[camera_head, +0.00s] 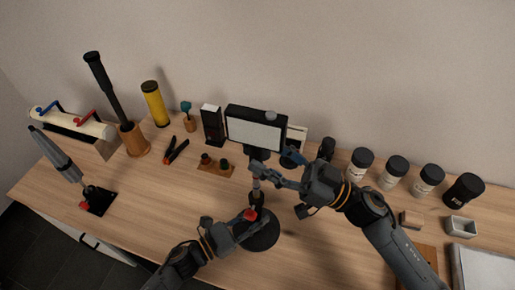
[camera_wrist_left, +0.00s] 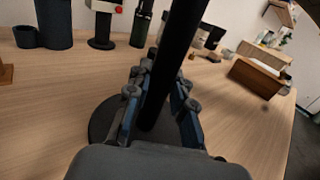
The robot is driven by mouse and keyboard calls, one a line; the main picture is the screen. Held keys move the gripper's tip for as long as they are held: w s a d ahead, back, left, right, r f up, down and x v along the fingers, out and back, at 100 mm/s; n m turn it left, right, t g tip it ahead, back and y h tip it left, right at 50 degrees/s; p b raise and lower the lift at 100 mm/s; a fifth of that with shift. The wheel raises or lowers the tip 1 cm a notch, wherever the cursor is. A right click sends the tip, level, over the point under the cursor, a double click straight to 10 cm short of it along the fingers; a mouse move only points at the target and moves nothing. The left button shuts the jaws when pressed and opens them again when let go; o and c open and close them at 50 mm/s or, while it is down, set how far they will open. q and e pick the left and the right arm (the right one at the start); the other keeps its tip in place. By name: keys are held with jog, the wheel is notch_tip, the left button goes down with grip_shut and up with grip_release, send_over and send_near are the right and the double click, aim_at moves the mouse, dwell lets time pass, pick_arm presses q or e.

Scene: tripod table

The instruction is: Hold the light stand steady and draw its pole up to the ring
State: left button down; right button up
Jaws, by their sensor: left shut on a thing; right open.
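The light stand has a round black base (camera_head: 262,236) on the table and a pole (camera_head: 256,186) rising to a light panel (camera_head: 254,134). My left gripper (camera_head: 250,216) is shut on the black lower tube, low above the base. In the left wrist view the black tube (camera_wrist_left: 172,62) runs between the fingers of my left gripper (camera_wrist_left: 160,100), with the base (camera_wrist_left: 103,122) behind them. My right gripper (camera_head: 262,177) is open at the upper pole, above the left one; I cannot tell whether it touches the pole. I cannot make out the ring.
A small wooden block with knobs (camera_head: 216,168) and pliers (camera_head: 176,150) lie left of the stand. Several black-lidded jars (camera_head: 394,172) stand at the right, with a small grey tray (camera_head: 461,227).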

jog(key=v, duration=0.9)
jog(key=shift+d, duration=0.25)
pick_arm(q)
jog(key=c, duration=1.1)
grip_release()
